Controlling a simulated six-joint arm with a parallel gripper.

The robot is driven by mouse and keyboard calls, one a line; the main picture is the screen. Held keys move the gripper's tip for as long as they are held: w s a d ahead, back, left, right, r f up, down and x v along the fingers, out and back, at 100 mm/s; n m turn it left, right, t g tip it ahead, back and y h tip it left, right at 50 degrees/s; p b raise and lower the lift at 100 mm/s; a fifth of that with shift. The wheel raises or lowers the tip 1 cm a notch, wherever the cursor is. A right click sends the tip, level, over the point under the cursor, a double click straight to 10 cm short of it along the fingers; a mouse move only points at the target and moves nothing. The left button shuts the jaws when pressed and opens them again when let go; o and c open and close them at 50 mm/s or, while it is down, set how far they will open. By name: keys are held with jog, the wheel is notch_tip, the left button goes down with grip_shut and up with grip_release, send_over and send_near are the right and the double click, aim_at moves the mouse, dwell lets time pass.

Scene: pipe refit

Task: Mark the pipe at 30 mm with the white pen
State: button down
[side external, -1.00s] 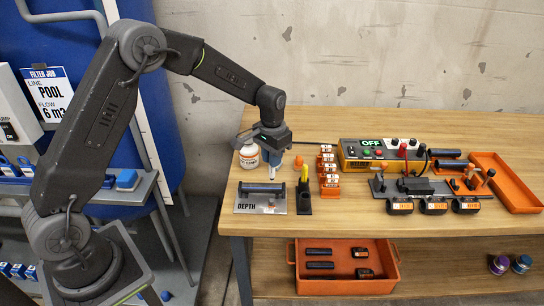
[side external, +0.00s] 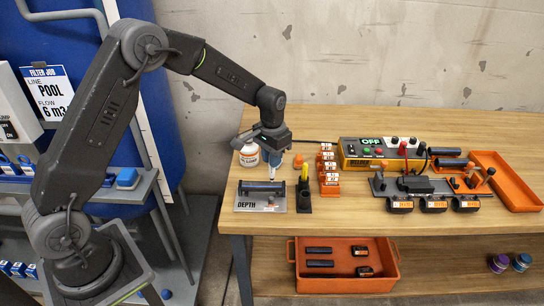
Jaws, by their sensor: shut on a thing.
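The dark blue pipe (side external: 262,187) lies across the grey depth plate (side external: 246,206) on the left of the bench, in the side external view. My gripper (side external: 275,166) is just behind and above the right end of the plate, pointing down. It is shut on a slim pale thing, which looks like the white pen (side external: 275,173). The fingertips are small, and how far the pen's tip is from the pipe cannot be told. A black holder (side external: 304,200) with a yellow part stands at the right of the plate.
A white bottle (side external: 249,157) stands behind the plate. Several orange labelled blocks (side external: 329,188) stand in a row right of the holder. Further right are a tester box (side external: 365,165) reading OFF, a dark fixture and an orange tray (side external: 521,205). The bench front centre is clear.

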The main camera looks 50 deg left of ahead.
jog(key=shift+f, duration=0.25)
dwell(1.2)
jog(key=shift+r, duration=0.1)
jog(key=shift+r, duration=3.45)
